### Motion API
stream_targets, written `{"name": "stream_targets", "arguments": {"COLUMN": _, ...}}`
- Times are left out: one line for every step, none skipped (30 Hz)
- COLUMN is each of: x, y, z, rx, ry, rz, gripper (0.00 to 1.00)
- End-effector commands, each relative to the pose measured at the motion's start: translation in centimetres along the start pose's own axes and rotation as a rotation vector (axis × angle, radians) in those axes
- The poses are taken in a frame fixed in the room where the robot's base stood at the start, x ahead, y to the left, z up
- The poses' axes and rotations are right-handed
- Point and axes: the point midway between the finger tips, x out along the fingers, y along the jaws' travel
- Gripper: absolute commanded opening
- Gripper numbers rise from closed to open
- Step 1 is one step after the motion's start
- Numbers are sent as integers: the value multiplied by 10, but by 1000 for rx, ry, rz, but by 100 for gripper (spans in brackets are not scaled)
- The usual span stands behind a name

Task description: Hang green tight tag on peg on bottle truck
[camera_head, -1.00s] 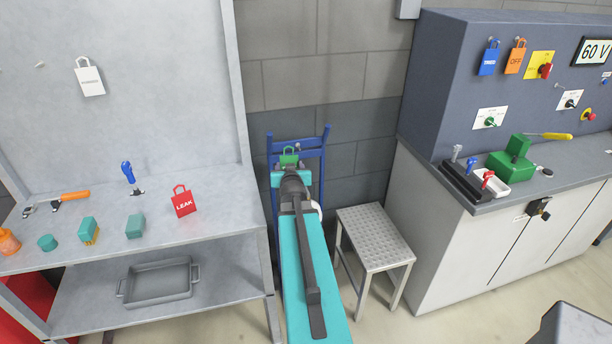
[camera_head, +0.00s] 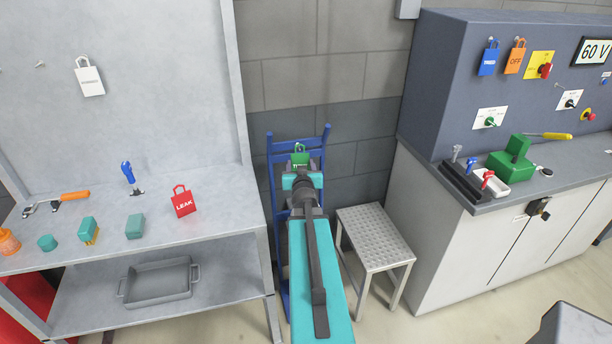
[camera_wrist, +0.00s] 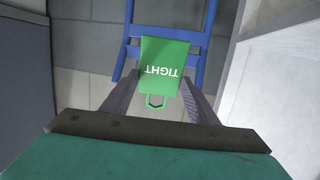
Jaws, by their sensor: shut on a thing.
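The green tag (camera_wrist: 168,62) reads TIGHT, upside down in the wrist view, with its loop towards my wrist. My gripper (camera_wrist: 160,88) is shut on it, one dark finger on each side. In the head view the green tag (camera_head: 300,158) shows just beyond my gripper (camera_head: 302,172), in front of the blue bottle truck (camera_head: 325,148). The truck's blue frame (camera_wrist: 200,45) also lies behind the tag in the wrist view. I cannot make out the peg clearly, nor whether the tag touches the truck. My arm hides much of the truck's lower part.
A metal step stool (camera_head: 376,236) stands close to the right of my arm. A grey workbench (camera_head: 200,232) with a red LEAK tag (camera_head: 183,201) is on the left. A cabinet (camera_head: 470,245) stands on the right, and a block wall (camera_head: 330,60) is behind.

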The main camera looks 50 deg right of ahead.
Motion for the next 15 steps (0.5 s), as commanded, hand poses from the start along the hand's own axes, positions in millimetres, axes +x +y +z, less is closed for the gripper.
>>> {"name": "stream_targets", "arguments": {"x": 0, "y": 1, "z": 0, "rx": 4, "ry": 3, "rz": 1, "gripper": 33}}
{"name": "stream_targets", "arguments": {"x": 0, "y": 2, "z": 0, "rx": 5, "ry": 5, "rz": 2, "gripper": 33}}
{"name": "stream_targets", "arguments": {"x": 0, "y": 3, "z": 0, "rx": 5, "ry": 7, "rz": 3, "gripper": 33}}
{"name": "stream_targets", "arguments": {"x": 0, "y": 3, "z": 0, "rx": 5, "ry": 8, "rz": 4, "gripper": 33}}
{"name": "stream_targets", "arguments": {"x": 0, "y": 4, "z": 0, "rx": 4, "ry": 10, "rz": 5, "gripper": 33}}
{"name": "stream_targets", "arguments": {"x": 0, "y": 5, "z": 0, "rx": 5, "ry": 11, "rz": 5, "gripper": 33}}
{"name": "stream_targets", "arguments": {"x": 0, "y": 5, "z": 0, "rx": 5, "ry": 13, "rz": 6, "gripper": 33}}
{"name": "stream_targets", "arguments": {"x": 0, "y": 6, "z": 0, "rx": 5, "ry": 14, "rz": 7, "gripper": 33}}
{"name": "stream_targets", "arguments": {"x": 0, "y": 7, "z": 0, "rx": 5, "ry": 16, "rz": 8, "gripper": 33}}
{"name": "stream_targets", "arguments": {"x": 0, "y": 7, "z": 0, "rx": 5, "ry": 18, "rz": 8, "gripper": 33}}
{"name": "stream_targets", "arguments": {"x": 0, "y": 8, "z": 0, "rx": 5, "ry": 20, "rz": 9, "gripper": 33}}
{"name": "stream_targets", "arguments": {"x": -1, "y": 9, "z": -1, "rx": 6, "ry": 22, "rz": 10, "gripper": 33}}
{"name": "stream_targets", "arguments": {"x": -1, "y": 9, "z": -1, "rx": 5, "ry": 24, "rz": 11, "gripper": 33}}
{"name": "stream_targets", "arguments": {"x": -1, "y": 10, "z": -1, "rx": 5, "ry": 26, "rz": 12, "gripper": 33}}
{"name": "stream_targets", "arguments": {"x": -1, "y": 13, "z": -1, "rx": 4, "ry": 31, "rz": 14, "gripper": 33}}
